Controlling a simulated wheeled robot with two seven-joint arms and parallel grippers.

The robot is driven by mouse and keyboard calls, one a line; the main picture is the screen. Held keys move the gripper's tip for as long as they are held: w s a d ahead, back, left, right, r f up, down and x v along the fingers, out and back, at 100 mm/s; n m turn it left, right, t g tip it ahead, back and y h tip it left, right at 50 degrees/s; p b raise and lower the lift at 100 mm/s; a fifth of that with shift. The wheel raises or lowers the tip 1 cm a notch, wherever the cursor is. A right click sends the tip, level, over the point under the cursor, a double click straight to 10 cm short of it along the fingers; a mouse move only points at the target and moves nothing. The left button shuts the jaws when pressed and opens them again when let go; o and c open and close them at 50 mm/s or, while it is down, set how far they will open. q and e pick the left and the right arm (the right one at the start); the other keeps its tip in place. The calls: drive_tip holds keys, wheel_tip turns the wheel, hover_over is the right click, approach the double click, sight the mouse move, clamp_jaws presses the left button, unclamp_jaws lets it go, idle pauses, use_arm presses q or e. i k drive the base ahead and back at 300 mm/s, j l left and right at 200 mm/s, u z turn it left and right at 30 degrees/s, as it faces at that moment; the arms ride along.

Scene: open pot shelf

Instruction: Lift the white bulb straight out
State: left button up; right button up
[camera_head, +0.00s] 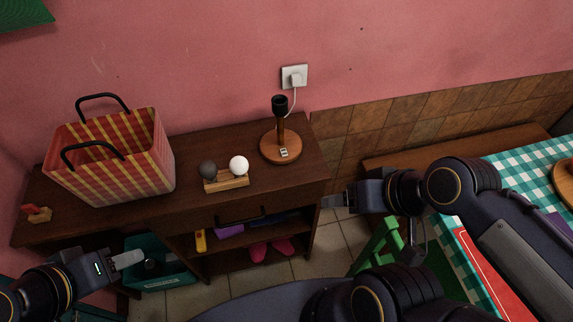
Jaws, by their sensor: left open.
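The white bulb (239,164) sits beside a dark grey bulb (208,170) on a small wooden holder (228,183), on top of the dark brown cabinet. Its lower part is hidden in or behind the holder. My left gripper (138,259) is open and empty at the lower left, in front of the cabinet and well away from the bulb. My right gripper (329,201) is near the cabinet's right front corner, apart from the bulb, with nothing seen in it. Its jaw gap cannot be made out.
A red-and-yellow checked bag (112,160) stands left of the holder. A lamp base (281,148) with an empty dark socket (280,105) stands to the right, its cord running to a wall outlet (294,77). A teal crate (160,280) is on the floor by my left gripper.

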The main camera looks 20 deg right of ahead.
sight(239, 166)
drive_tip(key=z, duration=1.45)
drive_tip(key=k+j+z, duration=0.3)
drive_tip(key=j+z, duration=0.15)
drive_tip(key=j, duration=0.15)
drive_tip(key=k+j+z, duration=0.45)
drive_tip(key=j, duration=0.1)
